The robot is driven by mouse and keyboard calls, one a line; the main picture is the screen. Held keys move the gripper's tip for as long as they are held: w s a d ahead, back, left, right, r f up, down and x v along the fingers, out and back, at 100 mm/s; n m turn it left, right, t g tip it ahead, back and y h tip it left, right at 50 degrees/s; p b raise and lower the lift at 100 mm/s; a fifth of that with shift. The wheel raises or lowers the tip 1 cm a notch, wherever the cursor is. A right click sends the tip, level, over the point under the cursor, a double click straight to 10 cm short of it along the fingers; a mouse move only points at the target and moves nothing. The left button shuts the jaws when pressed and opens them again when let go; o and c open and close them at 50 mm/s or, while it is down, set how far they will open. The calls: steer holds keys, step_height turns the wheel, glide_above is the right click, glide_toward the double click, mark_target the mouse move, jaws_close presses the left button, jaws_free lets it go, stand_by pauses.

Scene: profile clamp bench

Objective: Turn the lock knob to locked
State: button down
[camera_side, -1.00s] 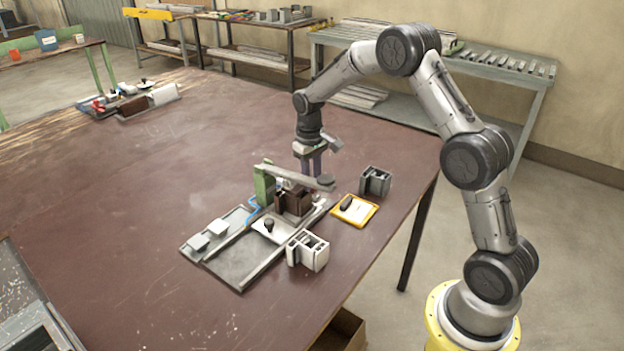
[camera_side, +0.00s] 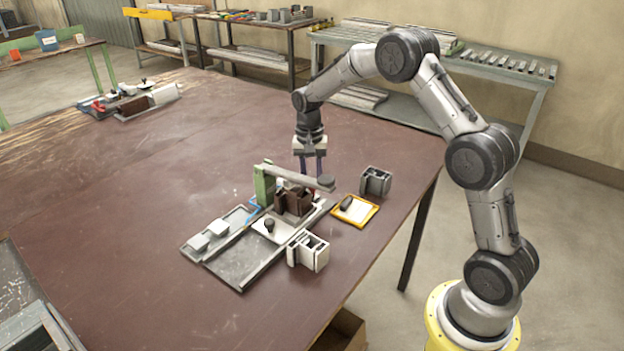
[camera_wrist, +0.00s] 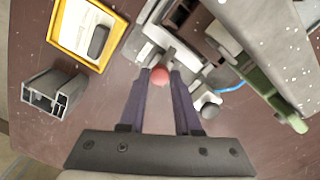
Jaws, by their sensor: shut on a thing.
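A round red knob (camera_wrist: 160,75), which I take to be the lock knob, sits at the end of the clamp fixture in the wrist view. My gripper (camera_wrist: 161,78) is shut on it, with a dark finger on each side. In the side view my gripper (camera_side: 309,178) points down behind the fixture, and the knob is hidden there. The fixture has a green post (camera_side: 264,186), a grey clamp arm (camera_side: 298,178) with a dark round end, and a brown block (camera_side: 295,202) under the arm. Whether the knob stands at locked cannot be read.
A yellow-framed tray (camera_side: 372,216) with a dark piece lies to the right. A dark grey profile piece (camera_side: 375,182) stands beyond it. A light profile piece (camera_side: 310,250) stands by the fixture's near end.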

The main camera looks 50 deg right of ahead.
steer(key=shift+r+m, duration=0.1)
steer(key=shift+m, duration=0.4)
steer(key=c, duration=0.6)
jaws_free()
step_height(320, 180, up, 14)
steer(key=shift+w, duration=0.3)
steer(key=shift+a, duration=0.1)
